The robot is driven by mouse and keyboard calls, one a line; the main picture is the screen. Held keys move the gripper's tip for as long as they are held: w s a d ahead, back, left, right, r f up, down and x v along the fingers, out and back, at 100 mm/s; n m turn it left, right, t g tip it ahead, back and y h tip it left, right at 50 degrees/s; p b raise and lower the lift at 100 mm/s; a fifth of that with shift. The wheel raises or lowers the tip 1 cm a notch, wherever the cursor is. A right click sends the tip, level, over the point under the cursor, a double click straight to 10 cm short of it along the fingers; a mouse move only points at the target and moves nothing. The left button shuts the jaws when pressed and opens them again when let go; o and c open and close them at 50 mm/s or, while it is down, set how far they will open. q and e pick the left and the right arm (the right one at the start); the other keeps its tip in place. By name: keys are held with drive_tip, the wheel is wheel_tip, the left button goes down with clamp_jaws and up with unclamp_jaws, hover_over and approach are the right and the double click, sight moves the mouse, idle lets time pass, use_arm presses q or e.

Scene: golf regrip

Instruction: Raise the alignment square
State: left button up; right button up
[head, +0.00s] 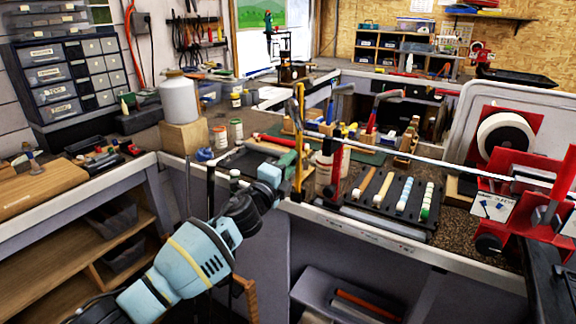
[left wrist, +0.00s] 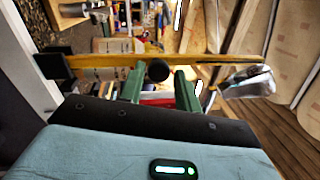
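A thin yellow bar (head: 300,125) stands upright near the bench's front edge; I take it to be the alignment square. In the left wrist view a yellow bar (left wrist: 220,59) runs across the picture, beyond the fingertips. My left gripper (head: 287,160) is close beside the bar in the head view. In the left wrist view its green fingers (left wrist: 158,83) are apart, with a round black knob (left wrist: 158,70) between them and a visible gap on each side. Contact with the bar cannot be told. My right gripper is not in view.
A pale club shaft (head: 440,163) crosses above the bench to a red clamp stand (head: 515,205) at right. A black tray (head: 385,205) with several sticks and balls lies below it. A white jug (head: 179,98) stands on a wooden block (head: 184,135) at left.

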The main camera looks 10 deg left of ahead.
use_arm(q)
drive_tip(key=shift+s+f, duration=0.1)
